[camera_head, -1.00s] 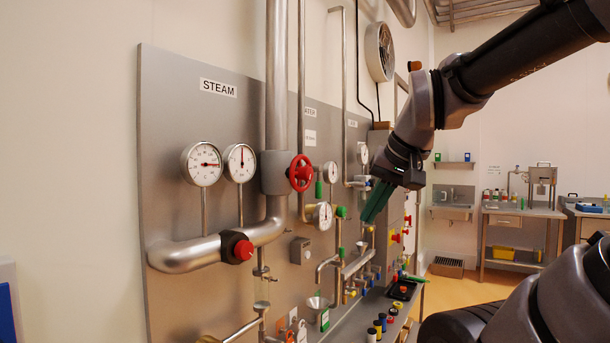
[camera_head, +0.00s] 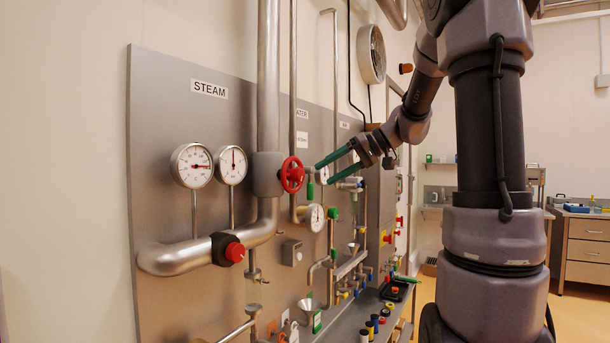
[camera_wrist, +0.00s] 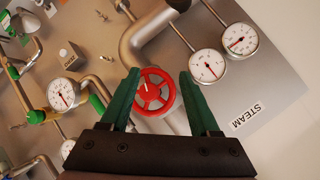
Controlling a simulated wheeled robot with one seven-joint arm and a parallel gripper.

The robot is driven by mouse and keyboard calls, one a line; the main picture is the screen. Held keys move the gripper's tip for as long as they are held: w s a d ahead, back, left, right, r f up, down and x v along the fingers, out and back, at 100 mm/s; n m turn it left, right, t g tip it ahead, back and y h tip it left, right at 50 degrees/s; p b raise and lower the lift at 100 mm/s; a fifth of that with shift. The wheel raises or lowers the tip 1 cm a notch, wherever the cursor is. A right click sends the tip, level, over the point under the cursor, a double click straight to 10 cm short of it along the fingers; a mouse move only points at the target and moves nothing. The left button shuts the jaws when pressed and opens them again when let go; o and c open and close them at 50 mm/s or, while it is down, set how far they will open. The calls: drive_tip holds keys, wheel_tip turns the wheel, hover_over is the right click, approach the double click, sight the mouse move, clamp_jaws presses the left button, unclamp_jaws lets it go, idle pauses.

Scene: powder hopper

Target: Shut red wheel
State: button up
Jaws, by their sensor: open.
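The red wheel (camera_head: 292,174) is mounted on a grey valve body on the steam pipe, right of two round gauges in the head view. In the wrist view the red wheel (camera_wrist: 154,92) lies between my green fingers, nearer the left one. My gripper (camera_head: 320,174) is open, its fingertips just right of the wheel in the head view. In the wrist view my gripper (camera_wrist: 160,80) has its fingers spread on either side of the wheel. I cannot tell whether a finger touches the rim.
The steam panel (camera_head: 160,110) carries two gauges (camera_head: 192,166) and a red knob (camera_head: 235,252) on the lower pipe. A vertical pipe (camera_head: 302,80) and a lower gauge (camera_head: 315,217) stand close to my fingers. A cluttered shelf (camera_head: 350,322) lies below.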

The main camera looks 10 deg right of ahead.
drive_tip(key=n+t+y, duration=0.1)
drive_tip(key=y, duration=0.1)
approach(303, 174)
drive_tip(key=s+d, duration=0.1)
drive_tip(key=shift+t, duration=0.3)
drive_tip(key=x, duration=1)
drive_tip(key=shift+w+a, duration=0.15)
drive_tip(key=shift+a, duration=0.1)
clamp_jaws()
